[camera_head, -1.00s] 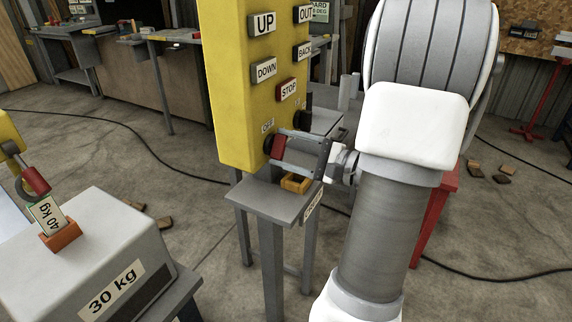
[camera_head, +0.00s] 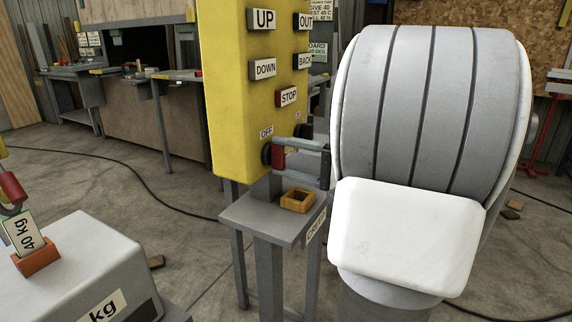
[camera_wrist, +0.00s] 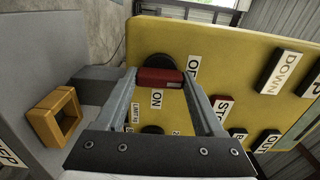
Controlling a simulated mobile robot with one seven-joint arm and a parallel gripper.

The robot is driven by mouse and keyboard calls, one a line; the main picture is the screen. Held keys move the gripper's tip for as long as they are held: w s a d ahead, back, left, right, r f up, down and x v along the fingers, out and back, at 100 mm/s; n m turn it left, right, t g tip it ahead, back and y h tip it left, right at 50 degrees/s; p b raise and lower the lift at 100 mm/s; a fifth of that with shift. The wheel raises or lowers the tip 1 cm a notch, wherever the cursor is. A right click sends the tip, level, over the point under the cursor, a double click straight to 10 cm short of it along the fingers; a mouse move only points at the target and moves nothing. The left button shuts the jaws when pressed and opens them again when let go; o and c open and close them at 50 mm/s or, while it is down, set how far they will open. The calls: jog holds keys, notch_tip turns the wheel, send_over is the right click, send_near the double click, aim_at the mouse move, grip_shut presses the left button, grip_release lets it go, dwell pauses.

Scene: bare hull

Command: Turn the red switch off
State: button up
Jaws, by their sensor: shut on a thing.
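The red switch (camera_head: 278,156) is on the lower front of the yellow control box (camera_head: 228,95), on a round black base, below the OFF label (camera_head: 266,132). In the wrist view, the red switch (camera_wrist: 160,78) lies between my two fingers, near the OFF label (camera_wrist: 193,66) and the ON label (camera_wrist: 157,98). My gripper (camera_head: 283,154) is shut on the red switch, reaching it from the right. It also shows in the wrist view (camera_wrist: 162,82). Which label the switch points to is not clear, as my fingers partly cover it.
UP, DOWN, OUT, BACK and STOP buttons sit above the switch. An orange open box (camera_head: 297,201) stands on the grey stand (camera_head: 262,222) below. A black cable crosses the floor.

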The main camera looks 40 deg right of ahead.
dwell(0.3)
jog(key=o, duration=1.4)
jog(key=shift+s, duration=0.1)
jog(key=p+v, duration=0.2)
jog(key=v, duration=1.5)
jog(key=shift+s, duration=0.1)
